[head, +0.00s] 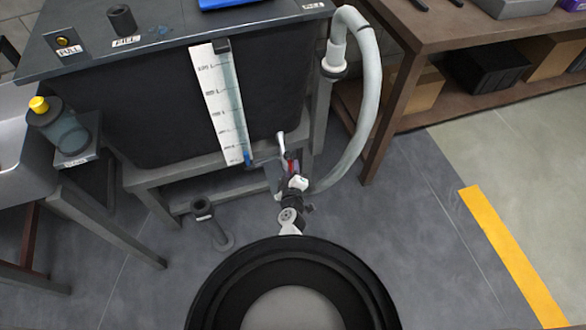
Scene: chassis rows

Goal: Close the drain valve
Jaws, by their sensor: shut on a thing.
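A dark tank (150,115) in a grey frame stands ahead of me. A small drain fitting (262,161) comes out low at its front right, near the foot of the gauge. My gripper (287,160) is there, shut on what looks like this handle. My wrist covers much of the valve, so the handle's angle is hard to tell.
A white gauge (219,100) with a bluish tube runs down the tank front. A grey hose (368,95) loops close on the right. A bottle with a yellow cap (39,106) stands left. A wooden shelf (405,90) is right. Floor beyond the yellow stripe (512,255) is clear.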

